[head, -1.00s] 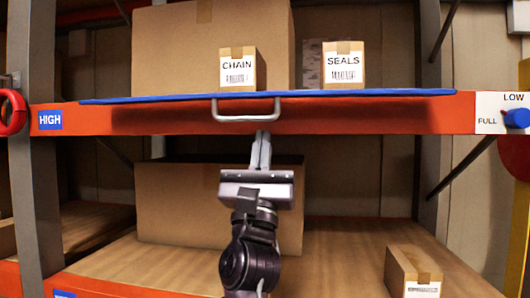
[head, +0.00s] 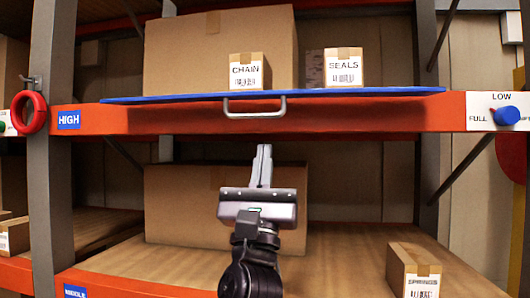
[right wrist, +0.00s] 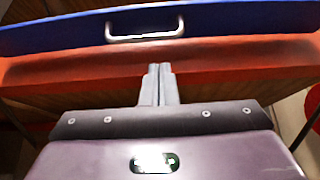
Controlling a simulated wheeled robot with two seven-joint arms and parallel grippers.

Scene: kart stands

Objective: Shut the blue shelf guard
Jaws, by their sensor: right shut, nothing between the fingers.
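The blue shelf guard (head: 180,98) shows as a thin, nearly edge-on strip along the front of the upper shelf, above the orange beam. Its pale metal handle (head: 254,112) sticks out at the middle of its front edge. In the right wrist view the guard (right wrist: 235,18) spans the top, with the handle (right wrist: 146,36) below its edge. My right gripper (head: 264,150) is shut and empty, pointing up just below the handle and apart from it. Its fingertips (right wrist: 160,68) also show below the handle in the right wrist view. My left gripper is not in view.
Boxes marked CHAIN (head: 246,73) and SEALS (head: 343,70) stand on the upper shelf behind the guard. A red ring (head: 29,112) hangs on the left post. A blue knob (head: 506,115) sits at the right. Below are a large carton (head: 190,205) and a small box (head: 413,270).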

